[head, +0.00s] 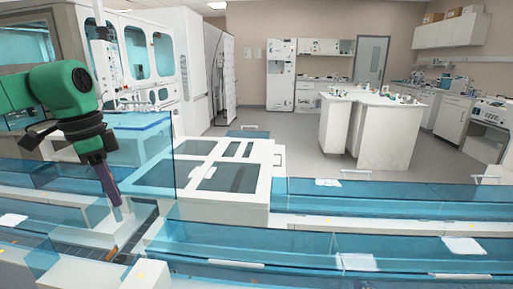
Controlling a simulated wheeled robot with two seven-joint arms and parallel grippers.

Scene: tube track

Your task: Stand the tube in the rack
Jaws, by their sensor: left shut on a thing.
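My left gripper (97,157) is at the left of the head view, at the end of a green and black arm, pointing down. It is shut on a dark purple tube (106,182), which hangs below it, slightly tilted, with its lower end toward the right. The tube's lower end is close to the blue see-through panels, and I cannot tell whether it touches anything. I cannot make out the rack for certain. My right gripper is not in view.
Blue see-through track walls (330,242) run across the front. A taller clear blue enclosure (150,155) stands beside the tube. A white cabinet with dark panels (232,172) is at the middle. White benches (390,135) stand farther back, with open floor before them.

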